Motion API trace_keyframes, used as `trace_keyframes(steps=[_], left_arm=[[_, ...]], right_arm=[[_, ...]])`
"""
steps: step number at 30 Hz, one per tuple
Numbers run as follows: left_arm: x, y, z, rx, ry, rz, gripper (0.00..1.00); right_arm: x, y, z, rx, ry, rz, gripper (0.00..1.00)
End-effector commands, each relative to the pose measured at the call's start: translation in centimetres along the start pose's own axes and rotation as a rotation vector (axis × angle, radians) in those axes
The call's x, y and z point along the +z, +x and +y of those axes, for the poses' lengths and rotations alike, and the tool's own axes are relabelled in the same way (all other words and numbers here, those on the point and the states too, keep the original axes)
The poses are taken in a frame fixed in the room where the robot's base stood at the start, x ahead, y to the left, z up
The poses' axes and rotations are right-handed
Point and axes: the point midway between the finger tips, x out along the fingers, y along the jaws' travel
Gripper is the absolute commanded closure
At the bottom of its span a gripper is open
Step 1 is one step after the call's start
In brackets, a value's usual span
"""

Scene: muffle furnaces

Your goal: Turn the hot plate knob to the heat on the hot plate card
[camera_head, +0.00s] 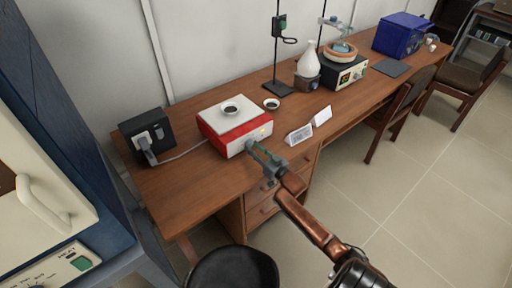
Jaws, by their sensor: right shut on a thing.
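Two small white cards stand just right of the hot plate, one lower card (298,134) with print too small to read and one tilted card (322,117). My left gripper is out of view.
A black power box (147,134) with a cable stands left of the hot plate. A small dish (271,104), a clamp stand (278,88), a white flask (308,65) and a blue box (402,34) stand farther back. A black stool (234,268) is below the desk.

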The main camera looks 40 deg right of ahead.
Motion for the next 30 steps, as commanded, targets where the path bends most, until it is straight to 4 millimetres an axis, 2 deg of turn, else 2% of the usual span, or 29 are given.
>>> trace_keyframes(steps=[2,11,12,18,26,30], left_arm=[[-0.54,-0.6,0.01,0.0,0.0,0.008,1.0],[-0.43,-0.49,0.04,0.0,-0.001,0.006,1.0],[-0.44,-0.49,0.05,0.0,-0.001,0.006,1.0],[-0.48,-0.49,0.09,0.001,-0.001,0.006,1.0],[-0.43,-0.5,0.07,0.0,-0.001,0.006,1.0],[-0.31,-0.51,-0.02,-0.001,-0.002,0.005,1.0]], right_arm=[[-0.29,-0.03,0.01,0.001,-0.021,0.001,0.97],[0.03,-0.02,0.06,0.0,-0.031,0.001,0.97],[0.03,-0.02,0.06,0.0,-0.031,0.0,0.72],[0.02,-0.02,0.04,0.0,-0.03,0.0,0.58],[0.0,-0.02,0.02,0.0,-0.03,0.001,0.56],[0.09,-0.72,0.05,0.0,-0.03,-0.001,0.56]])
